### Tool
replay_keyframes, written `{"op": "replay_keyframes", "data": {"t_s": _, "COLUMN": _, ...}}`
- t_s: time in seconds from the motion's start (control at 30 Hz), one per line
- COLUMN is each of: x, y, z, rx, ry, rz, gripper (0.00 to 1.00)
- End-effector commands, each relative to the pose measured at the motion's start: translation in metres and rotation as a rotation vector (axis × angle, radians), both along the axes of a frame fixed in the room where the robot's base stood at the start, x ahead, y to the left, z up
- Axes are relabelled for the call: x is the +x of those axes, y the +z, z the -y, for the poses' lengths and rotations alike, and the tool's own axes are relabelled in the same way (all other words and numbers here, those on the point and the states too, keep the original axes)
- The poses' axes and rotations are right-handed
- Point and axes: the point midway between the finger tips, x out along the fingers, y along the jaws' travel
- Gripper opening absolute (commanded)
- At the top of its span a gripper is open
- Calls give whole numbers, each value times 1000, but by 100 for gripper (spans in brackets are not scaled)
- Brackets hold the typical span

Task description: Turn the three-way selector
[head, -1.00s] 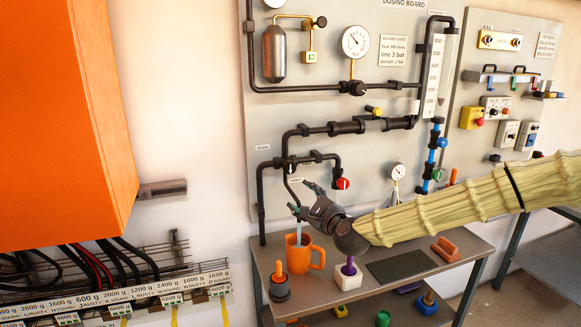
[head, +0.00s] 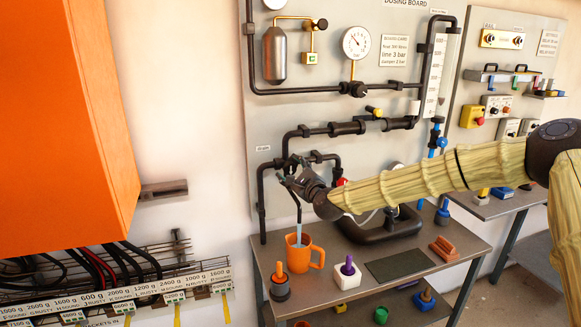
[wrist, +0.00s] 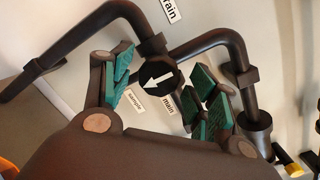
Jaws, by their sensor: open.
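The three-way selector (wrist: 160,77) is a black knob with a white arrow, joined to dark pipes on the board. In the wrist view it lies between the two teal-padded fingers of my gripper (wrist: 165,84), which are spread apart on either side of it. Whether either pad touches it I cannot tell. The arrow seems to point left in that view. Labels reading "main" (wrist: 168,105), "sample" (wrist: 134,103) and "drain" (wrist: 170,10) surround the knob. In the head view my gripper (head: 288,170) is at the pipe junction and hides the selector.
An orange jug (head: 313,256) stands under the spout on the grey bench (head: 420,262), with a pale stream running into it. A red knob (head: 342,182) is just right of my gripper.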

Motion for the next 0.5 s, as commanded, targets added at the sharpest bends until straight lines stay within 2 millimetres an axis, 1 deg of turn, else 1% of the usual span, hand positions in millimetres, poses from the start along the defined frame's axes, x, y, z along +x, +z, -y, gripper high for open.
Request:
{"op": "replay_keyframes", "data": {"t_s": 0.13, "x": 7, "y": 0, "z": -4, "rx": 0, "ry": 1, "rz": -1, "gripper": 59}}
{"op": "replay_keyframes", "data": {"t_s": 0.43, "x": 9, "y": -1, "z": -4, "rx": 0, "ry": 1, "rz": -1, "gripper": 59}}
{"op": "replay_keyframes", "data": {"t_s": 0.47, "x": 9, "y": -1, "z": -4, "rx": 0, "ry": 1, "rz": -1, "gripper": 57}}
{"op": "replay_keyframes", "data": {"t_s": 0.5, "x": 9, "y": -1, "z": -4, "rx": 0, "ry": 1, "rz": -1, "gripper": 50}}
